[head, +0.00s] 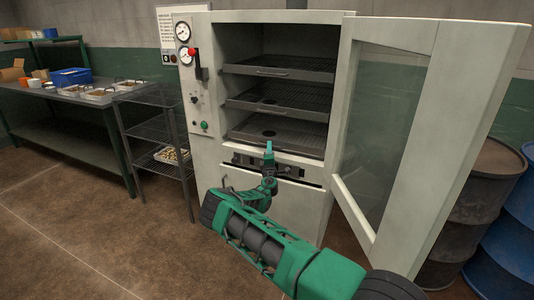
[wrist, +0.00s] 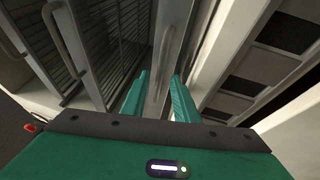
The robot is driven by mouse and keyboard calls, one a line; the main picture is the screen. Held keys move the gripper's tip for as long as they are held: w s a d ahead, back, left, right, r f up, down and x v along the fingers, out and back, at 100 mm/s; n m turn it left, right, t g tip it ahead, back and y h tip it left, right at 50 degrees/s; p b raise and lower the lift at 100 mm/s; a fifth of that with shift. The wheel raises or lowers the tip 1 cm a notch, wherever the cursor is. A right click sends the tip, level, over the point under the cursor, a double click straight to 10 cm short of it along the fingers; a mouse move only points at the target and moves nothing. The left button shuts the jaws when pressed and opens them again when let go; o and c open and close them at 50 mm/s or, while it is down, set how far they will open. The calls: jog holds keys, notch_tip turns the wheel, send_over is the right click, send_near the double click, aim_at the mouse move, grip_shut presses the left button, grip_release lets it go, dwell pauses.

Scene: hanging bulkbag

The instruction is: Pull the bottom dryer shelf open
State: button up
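The dryer (head: 207,110) stands with its door swung open to the right. Inside are three dark wire shelves, one above another. The bottom dryer shelf (head: 300,138) sits inside the cabinet, above the lower panel. My gripper (head: 269,147) is in front of that shelf's front edge and hides its handle in the head view. In the wrist view my gripper (wrist: 160,92) is open, its two green fingers apart. A pale bar, seemingly the bottom shelf's front handle (wrist: 163,55), runs between them in the picture. I cannot tell whether the fingers touch it.
The middle shelf (head: 290,106) and top shelf (head: 300,71) are above. The open door (head: 410,120) stands close right of my arm, with drums (head: 480,200) behind it. A wire rack (head: 150,130) and a table (head: 60,93) are left. The floor at front left is clear.

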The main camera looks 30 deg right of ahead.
grip_shut()
jog(key=shift+s+f, duration=0.1)
jog(key=shift+f, duration=0.1)
dwell(1.1)
